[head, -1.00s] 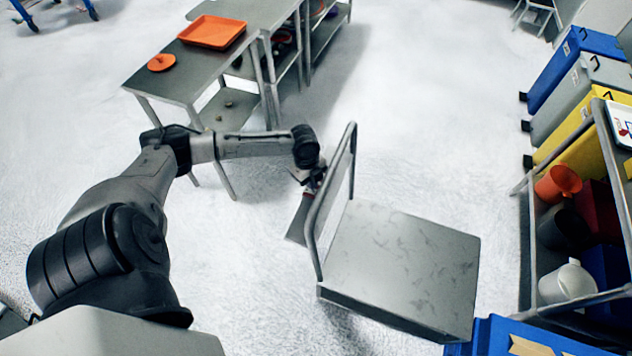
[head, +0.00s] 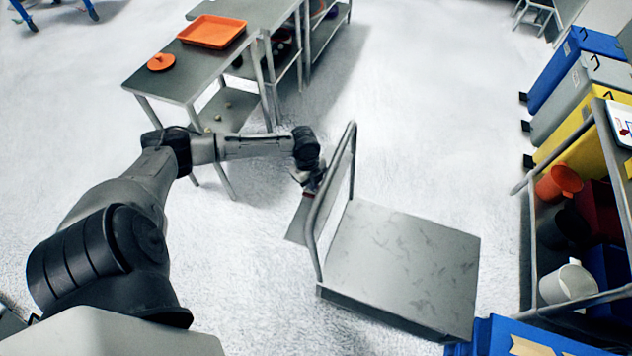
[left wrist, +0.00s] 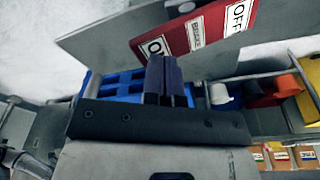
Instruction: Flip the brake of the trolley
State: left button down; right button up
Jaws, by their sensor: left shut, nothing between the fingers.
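The trolley (head: 400,265) stands on the floor in the head view, a flat grey platform with a tubular handle (head: 320,205) along its left side. A grey plate (head: 298,225) sticks out beyond the handle. The brake's red label (left wrist: 205,30) shows in the left wrist view, with white patches reading OFF, BRAKE and ON. My left gripper (head: 314,184) is at the handle's left side, above the plate. In the left wrist view its fingers (left wrist: 167,80) are shut and empty, just below the label; whether they touch it I cannot tell. My right gripper is out of view.
A grey table (head: 180,80) with an orange tray (head: 212,31) stands behind my left arm. A rack (head: 528,225) with pots and coloured bins stands at the right. A blue crate (head: 490,335) is close to the trolley's front right corner. Floor beyond the trolley is clear.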

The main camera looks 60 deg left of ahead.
pick_arm(q)
jog(key=shift+f+b, duration=0.3)
jog(key=shift+f, duration=0.9)
dwell(0.4)
jog(key=shift+r, duration=0.2)
notch_tip(320, 180, up, 7)
jog(key=p, duration=0.7)
jog(key=shift+f, duration=0.1)
dwell(0.4)
jog(key=shift+a, duration=0.1)
